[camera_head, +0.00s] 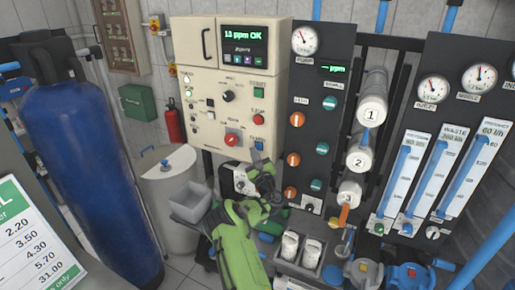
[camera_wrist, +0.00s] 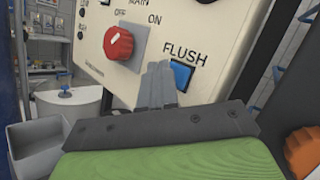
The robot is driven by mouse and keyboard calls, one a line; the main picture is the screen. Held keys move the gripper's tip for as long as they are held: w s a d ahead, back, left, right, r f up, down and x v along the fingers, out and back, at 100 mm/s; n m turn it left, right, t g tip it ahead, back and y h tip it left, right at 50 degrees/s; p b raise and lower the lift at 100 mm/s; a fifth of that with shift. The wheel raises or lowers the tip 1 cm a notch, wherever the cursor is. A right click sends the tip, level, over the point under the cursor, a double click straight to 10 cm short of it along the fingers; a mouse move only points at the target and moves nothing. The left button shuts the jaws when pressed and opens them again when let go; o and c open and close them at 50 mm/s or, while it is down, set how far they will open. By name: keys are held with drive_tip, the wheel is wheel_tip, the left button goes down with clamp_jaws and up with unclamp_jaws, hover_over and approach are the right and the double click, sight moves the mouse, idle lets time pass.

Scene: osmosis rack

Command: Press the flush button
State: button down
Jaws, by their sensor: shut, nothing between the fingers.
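The flush button is a square blue button under the word FLUSH on the cream control panel. In the wrist view, the flush button (camera_wrist: 181,75) is just right of my fingertips, and they cover a little of its left edge. In the head view, the flush button (camera_head: 259,145) is at the lower right of the panel (camera_head: 205,95). My gripper (camera_wrist: 158,66) is shut with its fingers together and empty, pointing at the panel. It also shows in the head view (camera_head: 260,164), just below the button. Whether the fingertips touch the panel I cannot tell.
A red rotary switch (camera_wrist: 118,43) is left of my fingers on the panel. An orange knob (camera_wrist: 304,150) is at the lower right. A grey bin (camera_head: 190,202) stands below the panel. White cylinders (camera_head: 372,110) and gauges are to the right.

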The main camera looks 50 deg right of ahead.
drive_tip(key=shift+w+d, duration=0.15)
drive_tip(key=shift+d, duration=0.2)
drive_tip(key=shift+d+b, duration=0.4)
drive_tip(key=shift+d, duration=0.05)
idle(0.4)
drive_tip(key=shift+a, duration=0.1)
drive_tip(key=shift+a+b, duration=0.45)
drive_tip(key=shift+a, duration=0.35)
drive_tip(key=a+b, duration=0.1)
drive_tip(key=s+a+b, duration=0.1)
drive_tip(key=a, duration=0.1)
drive_tip(key=a+b, duration=0.1)
drive_tip(key=b, duration=0.1)
drive_tip(key=shift+s+a, duration=0.35)
idle(0.5)
